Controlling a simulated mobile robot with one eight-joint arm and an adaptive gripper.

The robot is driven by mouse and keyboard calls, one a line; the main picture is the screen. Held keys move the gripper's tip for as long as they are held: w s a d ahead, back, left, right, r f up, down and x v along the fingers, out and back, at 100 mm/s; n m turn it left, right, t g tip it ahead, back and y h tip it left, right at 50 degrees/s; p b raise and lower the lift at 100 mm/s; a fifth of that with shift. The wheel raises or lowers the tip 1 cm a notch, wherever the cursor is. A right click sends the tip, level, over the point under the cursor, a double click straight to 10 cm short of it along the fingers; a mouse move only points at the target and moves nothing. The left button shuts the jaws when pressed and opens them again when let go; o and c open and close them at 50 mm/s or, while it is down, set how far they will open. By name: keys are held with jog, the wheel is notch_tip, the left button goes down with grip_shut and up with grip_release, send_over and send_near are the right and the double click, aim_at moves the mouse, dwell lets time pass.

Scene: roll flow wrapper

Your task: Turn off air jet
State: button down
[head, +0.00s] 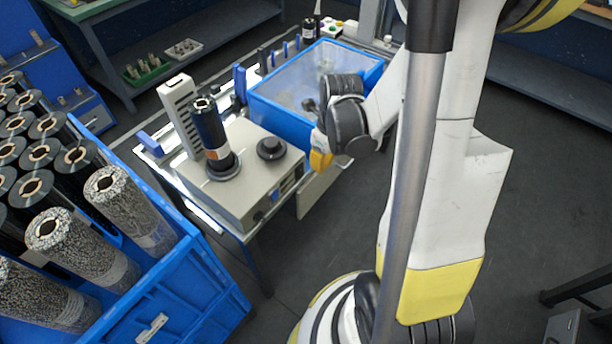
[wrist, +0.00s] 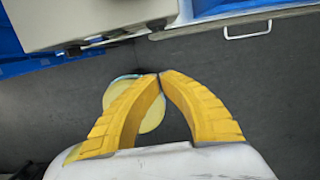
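A beige box-shaped machine (head: 240,185) stands on the bench with a dark roll (head: 210,135) upright on its top and a black round disc (head: 270,148) beside it. Its front face carries small dark controls (head: 288,184), too small to read. I cannot make out which part is the air jet or its switch. My gripper (head: 319,160) is just right of the machine's front corner, apart from it. In the wrist view my yellow fingers (wrist: 160,75) meet at the tips with nothing between them. The machine's lower edge (wrist: 100,38) shows at the upper left there.
A blue bin (head: 275,112) stands behind my gripper, with a small box with coloured buttons (head: 331,27) beyond it. A blue crate (head: 190,290) of rolls is at the left. A drawer with a handle (wrist: 248,31) is below the bench.

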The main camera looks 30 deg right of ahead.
aim_at(300, 172)
jog(key=shift+w+a+f+b, duration=0.3)
jog(key=shift+w+f+b, duration=0.65)
jog(key=shift+f, duration=0.75)
jog(key=shift+w+a+f+b, duration=0.3)
jog(key=shift+w+f+b, duration=0.4)
jog(key=shift+f+b, duration=0.8)
jog(key=shift+w+a+f+b, duration=0.3)
jog(key=shift+w+f+b, duration=0.5)
jog(key=shift+f, duration=1.15)
